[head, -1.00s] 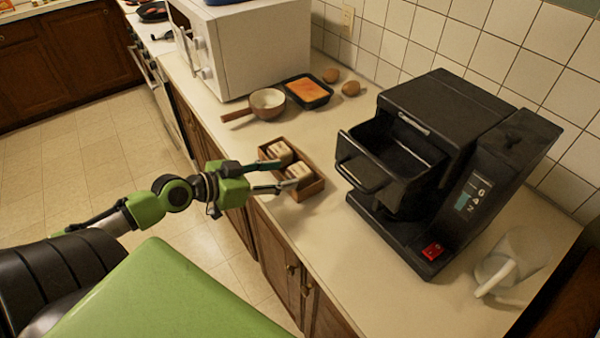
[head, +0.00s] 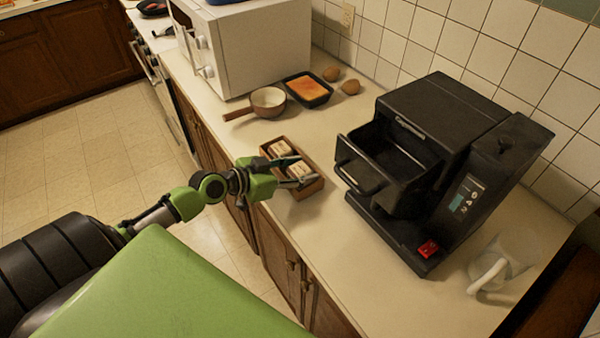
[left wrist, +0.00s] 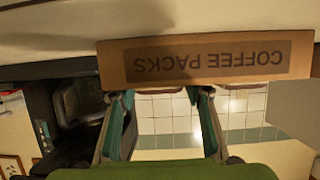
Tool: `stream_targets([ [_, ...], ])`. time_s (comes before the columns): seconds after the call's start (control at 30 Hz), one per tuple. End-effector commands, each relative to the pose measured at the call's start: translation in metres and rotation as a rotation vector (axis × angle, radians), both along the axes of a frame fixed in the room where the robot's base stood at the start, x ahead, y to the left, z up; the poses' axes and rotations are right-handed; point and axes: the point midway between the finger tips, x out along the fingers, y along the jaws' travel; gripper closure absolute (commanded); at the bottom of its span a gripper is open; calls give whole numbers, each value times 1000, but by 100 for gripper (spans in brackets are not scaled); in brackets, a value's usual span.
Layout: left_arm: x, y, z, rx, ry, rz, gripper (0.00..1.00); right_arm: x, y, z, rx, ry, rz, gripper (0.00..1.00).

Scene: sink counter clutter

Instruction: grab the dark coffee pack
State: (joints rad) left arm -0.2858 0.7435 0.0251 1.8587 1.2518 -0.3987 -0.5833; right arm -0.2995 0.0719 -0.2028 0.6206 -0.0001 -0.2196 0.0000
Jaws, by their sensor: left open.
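A brown box (head: 311,190) holding pale packs (head: 279,148) stands on the counter near its front edge. In the left wrist view, which looks upside down, the box (left wrist: 205,45) reads "COFFEE PACKS". No clearly dark pack can be made out; the gripper partly covers the contents. My left gripper (head: 304,169) is open and reaches over the front side of the box, its fingers apart above the packs. In the left wrist view its fingers (left wrist: 157,94) are spread with nothing visible between them. My right gripper is not in view.
A black coffee machine (head: 440,130) stands right of the box. A saucepan (head: 268,101), a dark tray with orange food (head: 307,90) and a white microwave (head: 245,45) are farther back. A whitish jug (head: 497,268) is at right. Counter in front of the machine is clear.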

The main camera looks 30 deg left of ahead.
Motion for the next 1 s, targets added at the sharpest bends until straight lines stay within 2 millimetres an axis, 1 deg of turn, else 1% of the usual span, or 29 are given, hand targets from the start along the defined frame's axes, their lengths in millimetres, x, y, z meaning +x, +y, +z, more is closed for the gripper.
stream_targets([
  [0.1, 0, 0, 0, 0, 0, 0, 56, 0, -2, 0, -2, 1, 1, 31],
  [0.13, 0, 0, 0, 0, 0, 0, 58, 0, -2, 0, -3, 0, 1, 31],
  [0.2, 0, 0, 0, 1, 0, 0, 75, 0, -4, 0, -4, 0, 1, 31],
  [0.53, 0, 0, 0, 1, 0, 0, 75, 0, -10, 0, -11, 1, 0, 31],
  [0.67, 0, 0, 4, 1, -1, -2, 75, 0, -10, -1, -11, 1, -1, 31],
  [0.77, 0, 0, 10, 4, -3, -3, 75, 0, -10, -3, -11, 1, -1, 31],
  [0.93, 0, -1, 32, 4, -5, -4, 75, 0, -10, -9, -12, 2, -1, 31],
  [1.0, -10, 3, 39, 3, 1, -2, 75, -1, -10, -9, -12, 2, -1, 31],
])
